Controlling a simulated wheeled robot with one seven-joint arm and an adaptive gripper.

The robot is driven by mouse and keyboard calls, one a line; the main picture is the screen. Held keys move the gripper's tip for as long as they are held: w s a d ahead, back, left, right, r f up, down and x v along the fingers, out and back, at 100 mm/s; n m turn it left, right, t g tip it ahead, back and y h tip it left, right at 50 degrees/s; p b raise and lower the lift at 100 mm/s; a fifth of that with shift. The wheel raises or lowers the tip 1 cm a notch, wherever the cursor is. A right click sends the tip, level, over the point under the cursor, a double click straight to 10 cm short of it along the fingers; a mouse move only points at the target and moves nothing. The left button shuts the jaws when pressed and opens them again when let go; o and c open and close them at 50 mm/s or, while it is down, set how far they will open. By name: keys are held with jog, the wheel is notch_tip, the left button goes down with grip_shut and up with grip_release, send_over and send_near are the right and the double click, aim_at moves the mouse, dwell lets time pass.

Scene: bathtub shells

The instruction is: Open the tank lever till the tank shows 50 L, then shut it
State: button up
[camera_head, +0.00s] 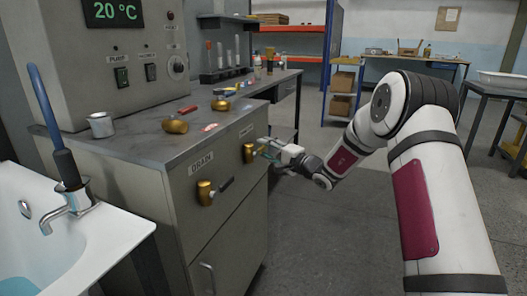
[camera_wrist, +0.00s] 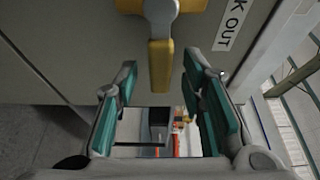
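A yellow lever (camera_head: 249,153) sits on the front of the grey cabinet, on the right side of its upper part. In the wrist view the yellow handle (camera_wrist: 161,66) hangs down from a grey pivot, beside a label whose visible part reads "K OUT" (camera_wrist: 231,24). My gripper (camera_head: 268,150) is at this lever. In the wrist view its teal-padded fingers (camera_wrist: 160,82) are open, one on each side of the handle's lower end, with gaps visible. A second yellow lever (camera_head: 205,193) is under the label "DRAIN". No litre reading shows in either view.
A control box with a green "20 °C" display (camera_head: 114,11) stands on the cabinet top (camera_head: 150,147). A white tub (camera_head: 105,240) with a tap (camera_head: 68,205) is at left.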

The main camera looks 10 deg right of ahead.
jog(key=shift+x, duration=0.9)
grip_shut()
